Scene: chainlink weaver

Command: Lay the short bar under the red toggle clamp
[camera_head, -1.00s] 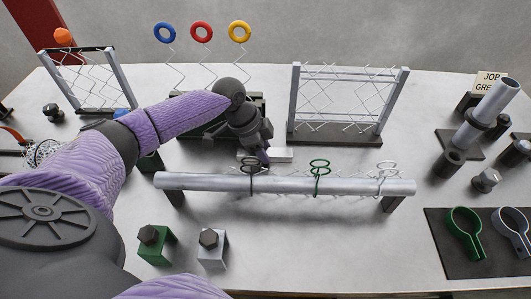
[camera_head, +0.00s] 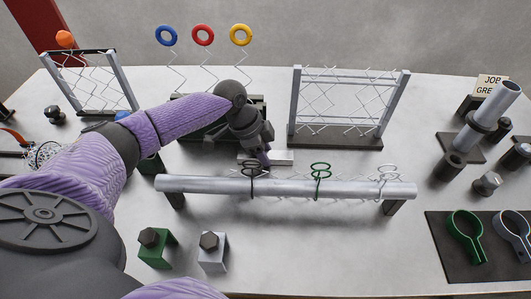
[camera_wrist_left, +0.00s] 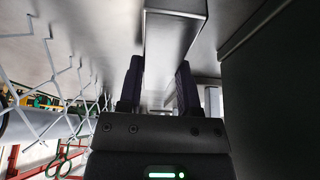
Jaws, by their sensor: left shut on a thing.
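My left gripper (camera_head: 264,158) is behind the long grey pipe, low over the table. In the left wrist view its two fingers (camera_wrist_left: 160,88) stand on either side of a plain grey metal bar (camera_wrist_left: 174,40), and they are shut on it. A pale block, seemingly the same short bar (camera_head: 281,157), shows beside the fingertips in the head view. I cannot make out a red toggle clamp for certain. An orange-red knob (camera_head: 64,39) sits at the top of the left mesh frame (camera_head: 92,80). My right gripper is not in view.
The long pipe (camera_head: 220,184) with several wire clips crosses in front of the gripper. A dark green fixture (camera_head: 205,133) is behind it. A second mesh frame (camera_head: 383,110) stands at right. Green and grey bolt brackets are in front.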

